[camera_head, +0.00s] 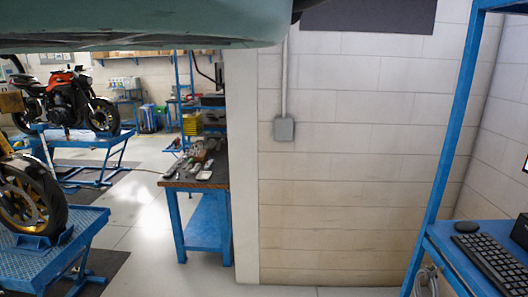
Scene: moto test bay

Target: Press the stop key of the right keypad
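I cannot make out a keypad or a stop key in this view. A small grey box (284,129) is fixed to the block wall at the end of a vertical conduit; no keys can be read on it. A black computer keyboard (493,262) lies on a blue shelf (440,238) at the lower right. My gripper is not in view.
A blue workbench (207,185) with small items on top stands left of the wall edge (243,170). Motorcycles stand on blue lift tables (40,250) at the left. Open floor (145,240) lies between. A blue post (445,150) rises at the right.

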